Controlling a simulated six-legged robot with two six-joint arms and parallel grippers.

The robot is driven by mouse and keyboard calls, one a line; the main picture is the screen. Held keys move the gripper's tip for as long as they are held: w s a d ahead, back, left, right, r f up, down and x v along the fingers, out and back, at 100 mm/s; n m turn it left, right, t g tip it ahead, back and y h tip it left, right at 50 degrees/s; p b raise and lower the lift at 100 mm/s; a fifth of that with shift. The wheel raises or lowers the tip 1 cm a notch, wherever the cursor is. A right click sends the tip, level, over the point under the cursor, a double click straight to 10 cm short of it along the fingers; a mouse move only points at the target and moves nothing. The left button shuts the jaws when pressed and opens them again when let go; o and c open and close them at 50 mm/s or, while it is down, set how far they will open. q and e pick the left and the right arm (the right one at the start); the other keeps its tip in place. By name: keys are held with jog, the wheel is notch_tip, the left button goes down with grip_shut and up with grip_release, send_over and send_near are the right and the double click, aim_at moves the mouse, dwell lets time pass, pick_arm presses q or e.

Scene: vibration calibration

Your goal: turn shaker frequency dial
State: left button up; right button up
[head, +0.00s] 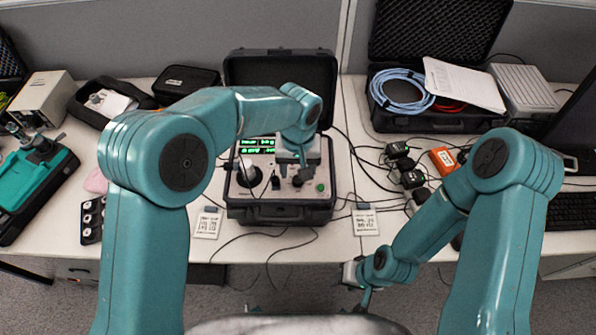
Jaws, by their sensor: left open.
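The shaker unit is an open black case (280,212) in the middle of the table. Its panel has lit green displays (256,145), a large round black part (250,177) at the left and a green button (320,187) at the right. I cannot tell for sure which control is the frequency dial. My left gripper (296,172) is open and points down over the right half of the panel, hiding part of it. Whether it touches a knob is unclear. My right gripper (364,296) hangs low by the table's front edge, away from the case; its jaws are too small to judge.
A second open case (425,122) with a coiled blue cable (400,92) and papers (463,84) stands back right. Cables and small black boxes (411,178) lie right of the shaker. Printed cards (208,223) lie at the front. A teal device (38,180) is far left.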

aim_at(298, 179)
pick_arm(q)
notch_tip(298, 179, down, 2)
jog(key=shift+w+f, duration=0.1)
jog(key=shift+f, duration=0.15)
jog(key=shift+w+f, duration=0.15)
jog(key=shift+f, duration=0.35)
jog(key=shift+s+r, duration=0.1)
jog(key=shift+s, duration=0.1)
jog(key=shift+w, duration=0.15)
jog(key=c, duration=1.1)
jog(key=shift+o, duration=0.2)
